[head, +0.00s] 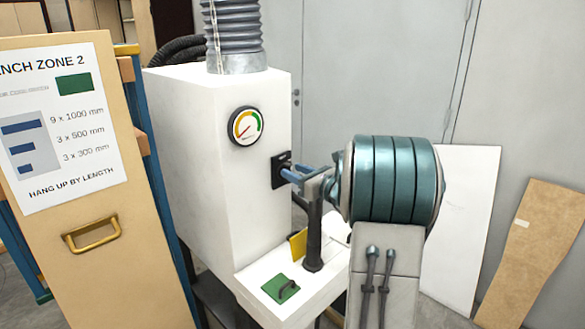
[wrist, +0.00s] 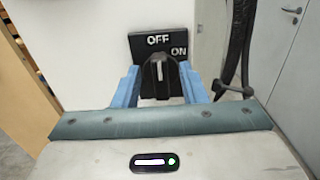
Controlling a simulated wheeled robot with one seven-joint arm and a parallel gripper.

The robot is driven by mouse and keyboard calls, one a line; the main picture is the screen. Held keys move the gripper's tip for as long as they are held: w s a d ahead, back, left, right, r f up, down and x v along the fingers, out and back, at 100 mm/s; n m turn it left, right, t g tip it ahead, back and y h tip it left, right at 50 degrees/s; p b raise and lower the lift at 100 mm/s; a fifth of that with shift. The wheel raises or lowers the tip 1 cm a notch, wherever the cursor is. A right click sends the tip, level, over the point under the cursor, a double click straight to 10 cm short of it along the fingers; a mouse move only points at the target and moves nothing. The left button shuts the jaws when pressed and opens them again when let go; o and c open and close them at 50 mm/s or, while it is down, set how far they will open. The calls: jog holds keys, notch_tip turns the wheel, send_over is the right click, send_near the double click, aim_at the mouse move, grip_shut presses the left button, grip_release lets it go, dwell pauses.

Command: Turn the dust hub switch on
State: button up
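The dust hub switch is a black plate (head: 280,172) on the side of the white cabinet. In the wrist view, the plate (wrist: 140,46) reads OFF at the top and ON at the right. Its dark knob (wrist: 160,72) points up, toward OFF. My gripper (head: 290,174) is at the switch, its blue fingers reaching to the plate. In the wrist view, my gripper (wrist: 160,84) is open, with one finger on each side of the knob and visible gaps between. Whether a finger touches the plate cannot be told.
The white cabinet (head: 190,130) carries a round gauge (head: 246,126) and a grey hose (head: 235,30) on top. A tan board with a sign (head: 95,240) stands at the left. White and brown panels lean at the right.

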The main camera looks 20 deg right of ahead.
jog(key=shift+x, duration=0.8)
grip_shut()
jog(key=shift+w+d+f+m+p, duration=0.1)
jog(key=shift+d+m+p, duration=0.1)
jog(key=shift+m+p, duration=1.55)
jog(key=shift+w+d+f+m+p, duration=0.1)
jog(key=shift+d+m+p, duration=0.15)
jog(key=shift+m+p, duration=1.5)
jog(key=shift+d+f+m+p, duration=0.15)
jog(key=shift+m+p, duration=0.75)
jog(key=shift+m, duration=1.6)
